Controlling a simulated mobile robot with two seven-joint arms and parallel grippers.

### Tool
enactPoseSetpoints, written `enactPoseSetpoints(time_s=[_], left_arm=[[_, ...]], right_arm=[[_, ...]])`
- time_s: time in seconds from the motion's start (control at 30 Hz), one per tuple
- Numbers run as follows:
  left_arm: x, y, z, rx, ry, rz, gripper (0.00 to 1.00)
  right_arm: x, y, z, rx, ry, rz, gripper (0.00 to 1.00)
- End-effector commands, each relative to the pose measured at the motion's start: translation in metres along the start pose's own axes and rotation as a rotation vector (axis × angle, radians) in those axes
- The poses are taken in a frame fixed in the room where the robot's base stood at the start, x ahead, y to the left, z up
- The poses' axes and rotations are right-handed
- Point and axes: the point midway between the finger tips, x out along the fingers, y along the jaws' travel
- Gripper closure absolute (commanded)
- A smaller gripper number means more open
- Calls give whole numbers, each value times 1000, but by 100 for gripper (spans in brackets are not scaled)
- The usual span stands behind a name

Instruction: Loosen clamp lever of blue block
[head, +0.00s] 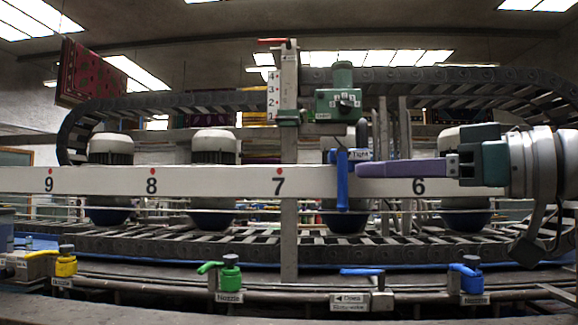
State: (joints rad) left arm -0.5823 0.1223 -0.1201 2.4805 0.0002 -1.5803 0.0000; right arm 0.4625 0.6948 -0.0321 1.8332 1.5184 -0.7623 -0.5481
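A blue block (352,155) sits on the white numbered rail between the 7 and the 6, with a small label that seems to read "Tight". A long blue clamp lever (342,185) hangs straight down in front of the rail. My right gripper (362,170) comes in from the right along the rail. Its long purple-grey finger points left, and its tip is right beside the lever. I cannot tell whether it touches. Only one finger shows clearly, so the gap is hidden. My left gripper is out of view.
The white rail (215,182) crosses the view. Below are yellow (65,264), green (230,275) and blue (471,276) nozzle valves and another blue lever (362,272). Several motors stand behind the rail.

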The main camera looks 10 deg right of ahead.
Motion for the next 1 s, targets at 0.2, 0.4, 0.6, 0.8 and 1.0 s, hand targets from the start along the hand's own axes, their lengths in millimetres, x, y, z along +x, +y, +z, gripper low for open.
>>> enactPoseSetpoints(time_s=[0.2,0.4,0.6,0.8,1.0], left_arm=[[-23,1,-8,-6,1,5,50],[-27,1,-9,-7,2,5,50],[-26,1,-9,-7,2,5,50],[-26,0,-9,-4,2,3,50],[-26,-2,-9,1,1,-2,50]], right_arm=[[40,-1,-4,3,1,-2,71],[56,-1,0,0,-2,0,71],[57,-1,1,-2,-3,-1,71],[57,-1,1,-1,-3,-1,85],[57,-1,1,-1,-3,-1,100]])
